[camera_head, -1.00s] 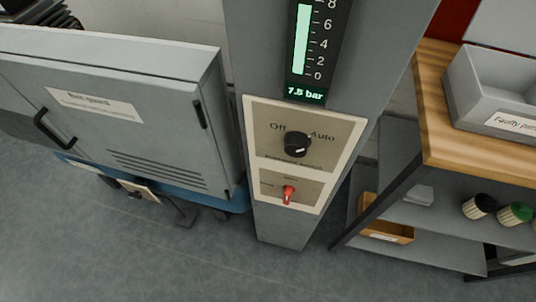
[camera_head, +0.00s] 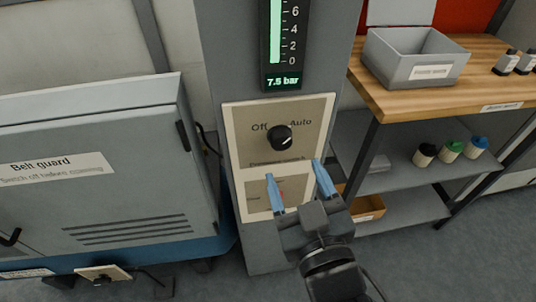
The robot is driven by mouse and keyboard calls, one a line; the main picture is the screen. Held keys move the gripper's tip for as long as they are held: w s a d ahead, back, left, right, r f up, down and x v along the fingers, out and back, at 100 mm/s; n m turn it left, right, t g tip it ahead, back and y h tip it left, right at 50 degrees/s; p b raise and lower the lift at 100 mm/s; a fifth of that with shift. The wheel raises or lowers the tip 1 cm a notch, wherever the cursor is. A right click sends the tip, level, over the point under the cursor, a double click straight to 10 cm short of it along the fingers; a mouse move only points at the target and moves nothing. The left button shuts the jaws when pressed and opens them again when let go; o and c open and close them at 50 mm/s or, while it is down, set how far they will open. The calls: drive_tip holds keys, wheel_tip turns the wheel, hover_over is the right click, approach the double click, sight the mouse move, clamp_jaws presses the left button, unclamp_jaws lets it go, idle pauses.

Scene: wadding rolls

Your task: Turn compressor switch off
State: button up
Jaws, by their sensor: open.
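The compressor switch is a round black knob (camera_head: 280,138) on a cream plate (camera_head: 245,127) on the grey column. "Off" is printed at its upper left and "Auto" at its upper right. The knob's light pointer mark seems to face the upper right, toward "Auto". My gripper (camera_head: 296,171) is in front of the column, just below the knob in the picture, with its two blue fingers apart and nothing visible between them. I cannot tell its distance from the panel. It partly covers the lower plate (camera_head: 256,196) with the red lever (camera_head: 281,194).
A gauge display (camera_head: 283,80) above reads 7.5 bar. A grey belt guard cabinet (camera_head: 110,120) stands left. At right are a wooden bench (camera_head: 385,97) with a grey bin (camera_head: 415,55), and a shelf below with several capped bottles. An orange box (camera_head: 368,208) sits low beside the column.

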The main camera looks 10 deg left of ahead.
sight(283, 144)
drive_tip(key=shift+x, duration=3.85)
drive_tip(key=shift+c, duration=0.4)
drive_tip(key=c, duration=1)
